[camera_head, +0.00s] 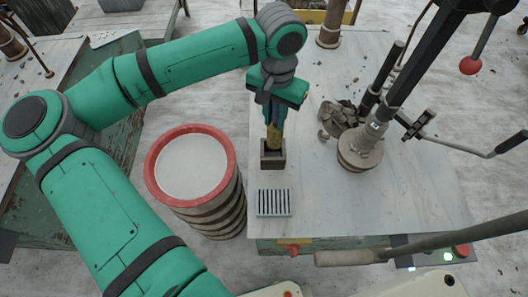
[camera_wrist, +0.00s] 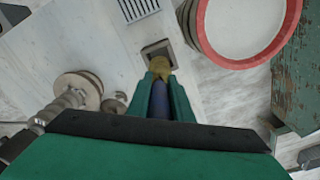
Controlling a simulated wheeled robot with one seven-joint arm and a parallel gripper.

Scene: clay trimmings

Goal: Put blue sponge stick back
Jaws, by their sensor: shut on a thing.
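The blue sponge stick has a blue handle (camera_wrist: 159,100) and a yellowish sponge end (camera_head: 273,136) that points down. My gripper (camera_head: 271,104) is shut on the blue handle and holds the stick roughly upright. The sponge end shows beyond the fingers in the wrist view (camera_wrist: 160,67). A small dark square holder (camera_head: 273,160) stands on the pale table directly below the sponge end. In the head view the sponge end overlaps the holder's opening; I cannot tell how far inside it is. The holder also shows in the wrist view (camera_wrist: 156,48).
A red-rimmed bucket (camera_head: 151,180) with whitish contents stands left of the holder. A slotted grey grate (camera_head: 273,202) lies in front of it. Grey clay trimmings (camera_head: 339,115) and a round-based lever device (camera_head: 360,152) are to the right. The pale table (camera_head: 420,205) is clear at front right.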

